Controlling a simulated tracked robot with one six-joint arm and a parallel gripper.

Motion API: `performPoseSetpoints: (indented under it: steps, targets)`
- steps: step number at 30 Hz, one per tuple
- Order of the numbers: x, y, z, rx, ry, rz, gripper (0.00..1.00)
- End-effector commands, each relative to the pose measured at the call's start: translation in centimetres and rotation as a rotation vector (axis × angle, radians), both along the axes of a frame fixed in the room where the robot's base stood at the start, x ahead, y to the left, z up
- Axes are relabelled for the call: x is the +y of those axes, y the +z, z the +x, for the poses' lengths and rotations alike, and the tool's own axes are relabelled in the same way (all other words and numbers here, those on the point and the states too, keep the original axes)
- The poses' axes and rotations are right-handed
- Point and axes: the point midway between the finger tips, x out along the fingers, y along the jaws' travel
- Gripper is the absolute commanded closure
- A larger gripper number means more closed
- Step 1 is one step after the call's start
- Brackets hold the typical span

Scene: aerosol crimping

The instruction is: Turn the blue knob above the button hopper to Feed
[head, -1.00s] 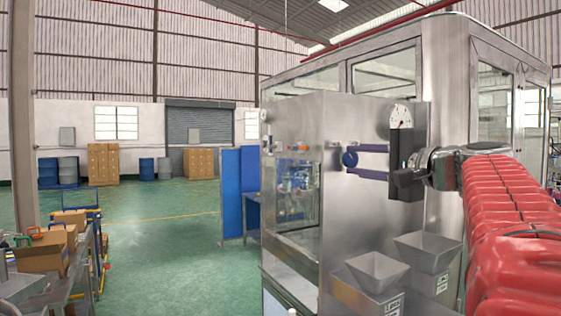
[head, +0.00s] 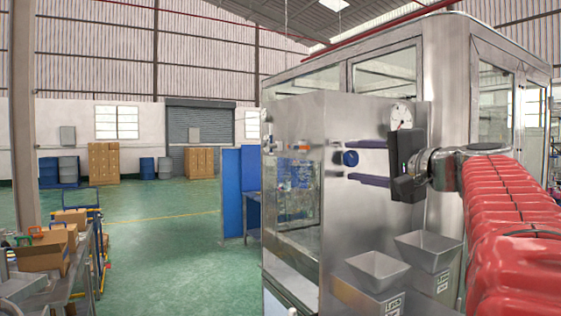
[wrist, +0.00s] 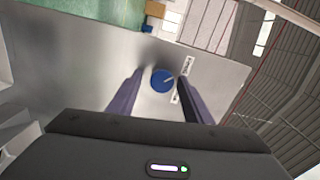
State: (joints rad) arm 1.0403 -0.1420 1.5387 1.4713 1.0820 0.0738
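The blue knob (head: 350,158) is on the steel front panel of the machine, above the two hoppers. In the wrist view the knob (wrist: 162,80) has a pale pointer mark slanting to the upper right, toward the space between two small white labels, too small to read. My gripper (wrist: 160,76) is open, with its purple fingers on either side of the knob and visible gaps between them. In the head view my gripper (head: 342,161) has one finger above and one below the knob. It holds nothing.
Two steel hoppers, left (head: 376,267) and right (head: 428,244), jut out below the knob. A round gauge (head: 401,116) sits above my gripper. A glazed enclosure (head: 297,190) is left of the panel. Open green floor (head: 170,250) lies further left.

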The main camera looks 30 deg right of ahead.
Motion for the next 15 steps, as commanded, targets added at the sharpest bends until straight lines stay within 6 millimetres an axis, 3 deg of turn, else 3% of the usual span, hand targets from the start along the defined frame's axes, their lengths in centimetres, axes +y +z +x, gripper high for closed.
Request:
performPoseSetpoints:
  steps: [10, 15]
  targets:
    - [-0.1, 0.2, -0.2, -0.004, -0.004, -0.001, 0.52]
    - [-0.2, 0.2, -1.3, -0.004, -0.006, -0.001, 0.52]
